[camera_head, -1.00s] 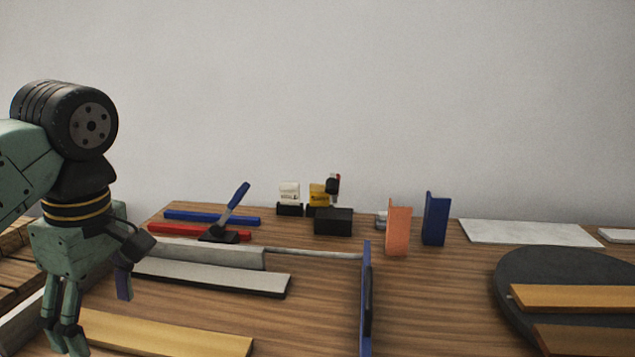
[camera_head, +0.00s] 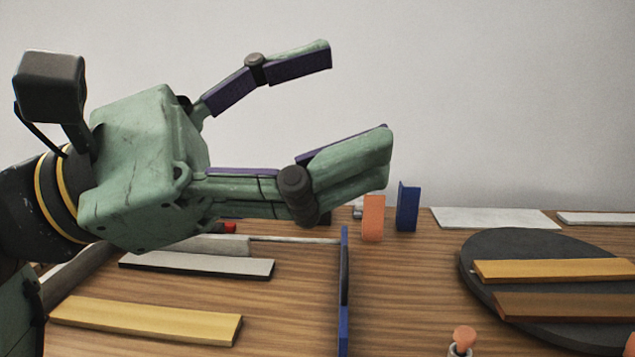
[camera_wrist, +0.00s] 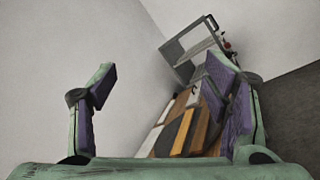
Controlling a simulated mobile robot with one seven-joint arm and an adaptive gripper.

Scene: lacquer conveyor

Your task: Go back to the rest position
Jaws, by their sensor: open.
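My gripper (camera_head: 355,100) is open and empty in the head view. It is raised above the left and middle part of the wooden table (camera_head: 400,300), with its fingers pointing right. In the wrist view, my gripper (camera_wrist: 165,95) shows its purple-padded fingers spread wide with nothing between them. The gripper hides part of the back of the table in the head view.
A round black disc (camera_head: 480,255) bears wooden strips at the right. A yellow board (camera_head: 145,320) and a grey board (camera_head: 200,265) lie at left. A blue upright panel (camera_head: 343,330), an orange block (camera_head: 373,218) and a blue block (camera_head: 408,207) stand near the middle.

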